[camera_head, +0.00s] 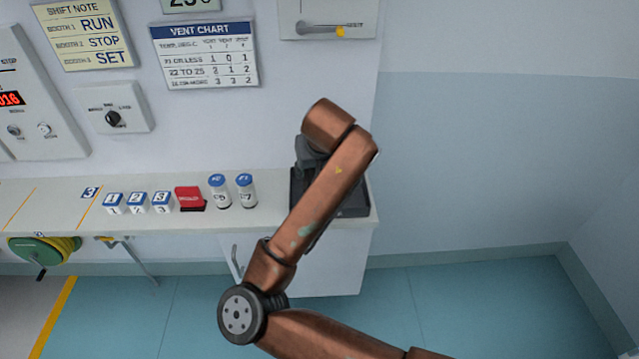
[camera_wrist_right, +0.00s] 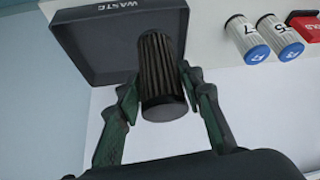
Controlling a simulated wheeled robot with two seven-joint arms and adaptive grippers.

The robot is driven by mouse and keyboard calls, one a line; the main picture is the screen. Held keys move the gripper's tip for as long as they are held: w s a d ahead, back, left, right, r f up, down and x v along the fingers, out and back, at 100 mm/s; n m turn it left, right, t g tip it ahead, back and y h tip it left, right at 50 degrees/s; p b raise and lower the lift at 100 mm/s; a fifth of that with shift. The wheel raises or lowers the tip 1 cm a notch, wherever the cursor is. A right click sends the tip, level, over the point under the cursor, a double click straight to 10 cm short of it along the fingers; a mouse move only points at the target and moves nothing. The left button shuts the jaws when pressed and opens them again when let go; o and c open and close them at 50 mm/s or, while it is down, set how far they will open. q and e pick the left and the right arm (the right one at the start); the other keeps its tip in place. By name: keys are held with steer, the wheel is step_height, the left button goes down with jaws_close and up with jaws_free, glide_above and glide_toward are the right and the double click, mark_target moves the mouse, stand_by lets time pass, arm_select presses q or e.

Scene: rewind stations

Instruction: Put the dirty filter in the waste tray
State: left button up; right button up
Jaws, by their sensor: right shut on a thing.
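The dirty filter (camera_wrist_right: 160,72) is a dark grey, pleated cylinder. It shows in the right wrist view between the fingers of my right gripper (camera_wrist_right: 159,84), which is shut on it. The black waste tray (camera_wrist_right: 85,50), marked WASTE, lies behind the filter there, and the filter's far end overlaps the tray. I cannot tell whether it touches the tray floor. In the head view the waste tray (camera_head: 352,207) sits at the right end of the counter, partly covered by my copper-coloured right arm. The filter is hidden there. My left gripper is not in view.
Two white filters with blue caps (camera_head: 219,190) (camera_head: 246,190) stand on the counter (camera_head: 270,218) left of the tray. A red block (camera_head: 189,197) and several small numbered blocks (camera_head: 137,202) stand further left. A green reel (camera_head: 45,250) hangs below the counter's left part.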

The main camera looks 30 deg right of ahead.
steer(key=w+d+f+b, duration=0.1)
steer(key=d+f, duration=0.1)
steer(key=f, duration=0.1)
steer(key=w+d+f+b, duration=0.1)
steer(key=w+d+f, duration=0.1)
steer(key=f, duration=0.1)
steer(key=w+d+f+b, duration=0.1)
steer(key=w+d+f, duration=0.1)
steer(key=f, duration=0.2)
steer(key=shift+w+f+b, duration=0.1)
steer(key=shift+w+b, duration=0.1)
steer(key=shift+b, duration=0.15)
steer(key=shift+f, duration=0.2)
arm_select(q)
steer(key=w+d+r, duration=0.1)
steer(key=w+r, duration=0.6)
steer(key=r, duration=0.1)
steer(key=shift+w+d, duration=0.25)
arm_select(e)
steer(key=shift+r, duration=0.1)
steer(key=shift+f, duration=0.2)
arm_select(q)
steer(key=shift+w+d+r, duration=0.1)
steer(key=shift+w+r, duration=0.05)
arm_select(e)
steer(key=o, duration=1.2)
steer(key=shift+r, duration=0.1)
